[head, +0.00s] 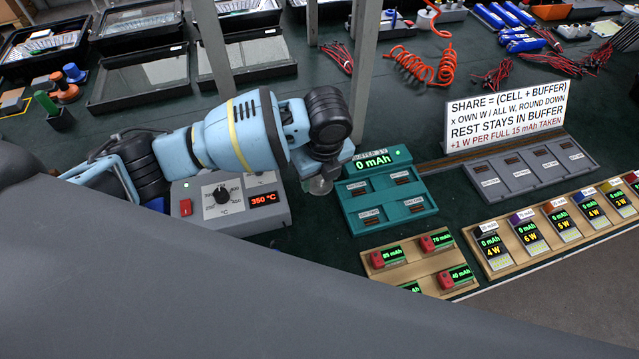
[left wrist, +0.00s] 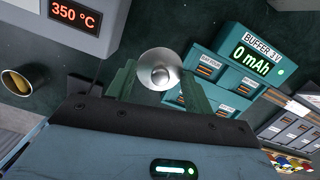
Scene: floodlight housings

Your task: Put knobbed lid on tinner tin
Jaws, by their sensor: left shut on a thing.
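My left gripper (head: 322,176) is above the dark bench, between the soldering station and the teal buffer unit. In the left wrist view its two greenish fingers (left wrist: 160,78) are shut on a round silvery lid (left wrist: 160,60) with a knob in its middle. An open round tin (left wrist: 18,84) with a yellowish content stands at the left edge of the left wrist view, apart from the lid. I cannot make out the tin in the head view. My right gripper is not in view.
The grey station (head: 235,205) reading 350 °C stands left of the gripper. The teal buffer unit (head: 388,212) stands close on the right. Wooden trays (head: 412,262) with small displays lie in front. A white sign (head: 507,116) stands at the back right.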

